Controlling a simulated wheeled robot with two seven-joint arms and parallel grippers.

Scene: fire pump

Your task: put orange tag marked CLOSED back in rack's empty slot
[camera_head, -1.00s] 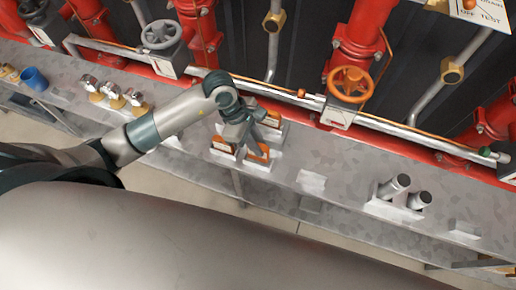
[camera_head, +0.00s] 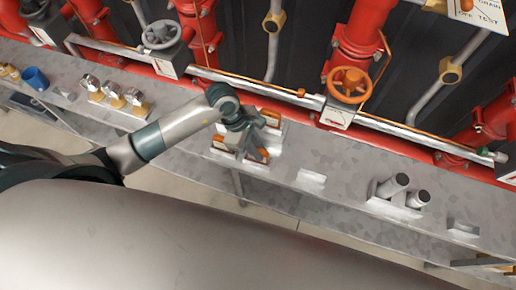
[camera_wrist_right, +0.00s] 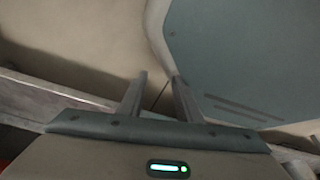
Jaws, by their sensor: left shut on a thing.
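The white tag rack (camera_head: 277,133) stands on the grey bench in the middle of the head view, with orange tags in it. One orange tag (camera_head: 270,117) shows at its back. My left gripper (camera_head: 256,154) is over the front of the rack, pointing down, shut on an orange tag (camera_head: 263,155). That tag is partly hidden by the fingers. Its lettering is too small to read, and I cannot tell whether it is inside a slot. My right gripper (camera_wrist_right: 160,92) is open and empty in the right wrist view, away from the rack.
Red pipes and an orange handwheel (camera_head: 349,85) stand behind the bench (camera_head: 340,165). Gauges (camera_head: 112,95) and a blue cup (camera_head: 35,78) are to the left. A holder with two grey cylinders (camera_head: 392,186) is to the right. A small white block (camera_head: 311,178) lies nearer.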

